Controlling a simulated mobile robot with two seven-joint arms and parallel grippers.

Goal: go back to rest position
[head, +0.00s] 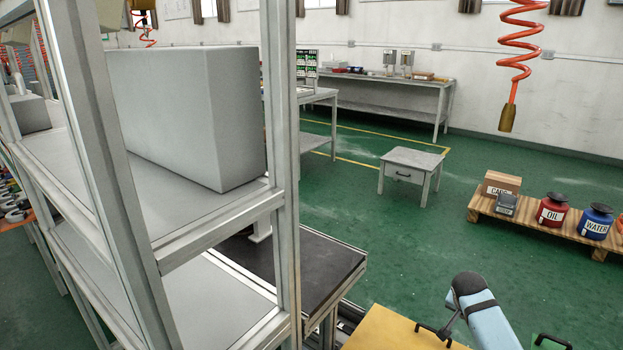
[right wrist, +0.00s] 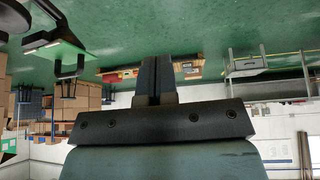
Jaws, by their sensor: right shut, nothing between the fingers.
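My right gripper (right wrist: 156,62) shows in the right wrist view, its two dark fingers together with nothing between them. It is clear of any object, with the green floor and the room behind it. That view is upside down. In the head view a light blue arm link of mine with a black end enters at the bottom right; no gripper fingers show there. My left gripper is in neither view.
A metal frame rack (head: 281,250) with a large grey box (head: 190,110) stands close on the left. A dark-topped bench (head: 325,262) is behind it. A wooden pallet (head: 545,222) carries a red oil can (head: 552,212) and a blue water can (head: 596,222). Green floor (head: 400,250) lies open mid-right.

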